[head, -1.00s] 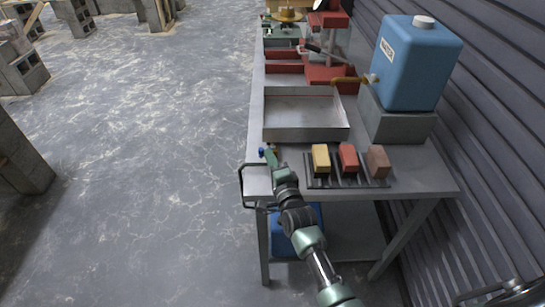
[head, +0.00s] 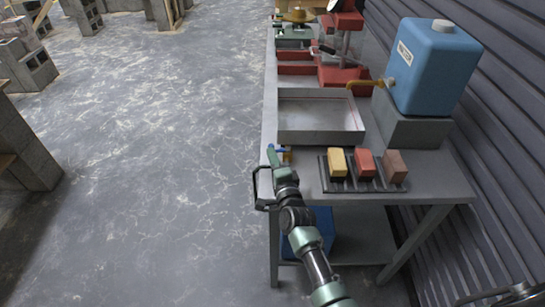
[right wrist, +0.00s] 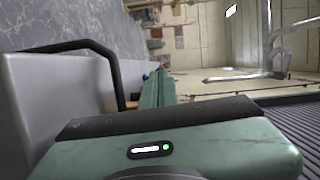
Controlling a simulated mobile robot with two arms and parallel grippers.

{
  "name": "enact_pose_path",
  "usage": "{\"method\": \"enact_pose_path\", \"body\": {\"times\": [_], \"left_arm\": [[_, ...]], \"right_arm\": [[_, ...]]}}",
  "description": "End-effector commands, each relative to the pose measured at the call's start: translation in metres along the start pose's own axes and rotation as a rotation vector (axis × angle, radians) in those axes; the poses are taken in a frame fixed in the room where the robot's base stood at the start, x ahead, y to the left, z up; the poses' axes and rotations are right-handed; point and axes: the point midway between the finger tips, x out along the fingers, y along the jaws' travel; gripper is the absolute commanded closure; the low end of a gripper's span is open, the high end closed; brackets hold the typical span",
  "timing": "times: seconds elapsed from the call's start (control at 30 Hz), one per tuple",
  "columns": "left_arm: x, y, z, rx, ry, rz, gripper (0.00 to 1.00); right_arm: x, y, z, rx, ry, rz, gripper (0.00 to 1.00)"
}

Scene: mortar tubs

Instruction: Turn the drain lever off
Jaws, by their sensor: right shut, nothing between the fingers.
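A small brass fitting (head: 287,154) with a blue part (head: 281,148), which looks like the drain lever, is at the near left corner of the metal tray (head: 320,137). My right gripper (head: 271,152) is beside it on the left, shut and empty, at the table's left edge. The fingers partly cover the fitting, so I cannot tell whether they touch the lever or how it is turned. In the right wrist view the green fingers (right wrist: 158,88) point away together, with a bit of blue (right wrist: 145,77) just left of them. My left gripper is not in view.
A dark rack (head: 365,185) with yellow, red and brown blocks stands right of my right gripper.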

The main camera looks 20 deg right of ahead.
Motion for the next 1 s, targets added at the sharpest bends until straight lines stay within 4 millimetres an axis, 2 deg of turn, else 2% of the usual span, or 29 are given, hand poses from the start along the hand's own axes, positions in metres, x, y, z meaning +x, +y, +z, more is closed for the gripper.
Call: {"method": "enact_pose_path", "body": {"times": [0.13,0.5,0.63,1.0], "left_arm": [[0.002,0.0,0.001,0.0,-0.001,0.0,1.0],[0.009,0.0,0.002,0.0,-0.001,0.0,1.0],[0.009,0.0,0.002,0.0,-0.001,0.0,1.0],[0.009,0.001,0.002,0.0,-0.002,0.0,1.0]], "right_arm": [[-0.011,0.002,0.0,0.0,0.0,0.001,1.0],[-0.068,0.003,0.001,-0.001,0.0,0.003,1.0],[-0.076,0.002,0.001,-0.001,-0.001,0.002,1.0],[-0.076,0.001,0.001,-0.001,-0.001,0.002,1.0]]}}
